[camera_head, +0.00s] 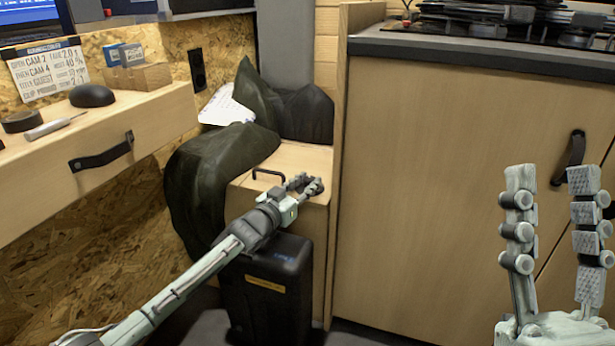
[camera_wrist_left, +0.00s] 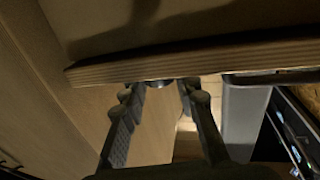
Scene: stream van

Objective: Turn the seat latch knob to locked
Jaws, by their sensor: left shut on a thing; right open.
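The wooden seat box (camera_head: 300,156) stands between the desk and the cabinet, with a black handle (camera_head: 268,173) on its top. My left gripper (camera_head: 307,186) is at the top front edge of this box, near its right corner. In the left wrist view, my left gripper's fingers (camera_wrist_left: 165,88) reach below a layered plywood edge (camera_wrist_left: 200,60), closed around a small dark round part (camera_wrist_left: 183,88), apparently the latch knob. The fingers hide most of it, so its turned position cannot be told. My right gripper (camera_head: 552,180) is open and empty, in front of the cabinet.
A black case (camera_head: 265,290) stands on the floor against the seat box, under my left arm. Dark fabric (camera_head: 215,185) drapes beside the box. The cabinet (camera_head: 430,190) bounds the right side. The desk (camera_head: 150,120) with small items is at the left.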

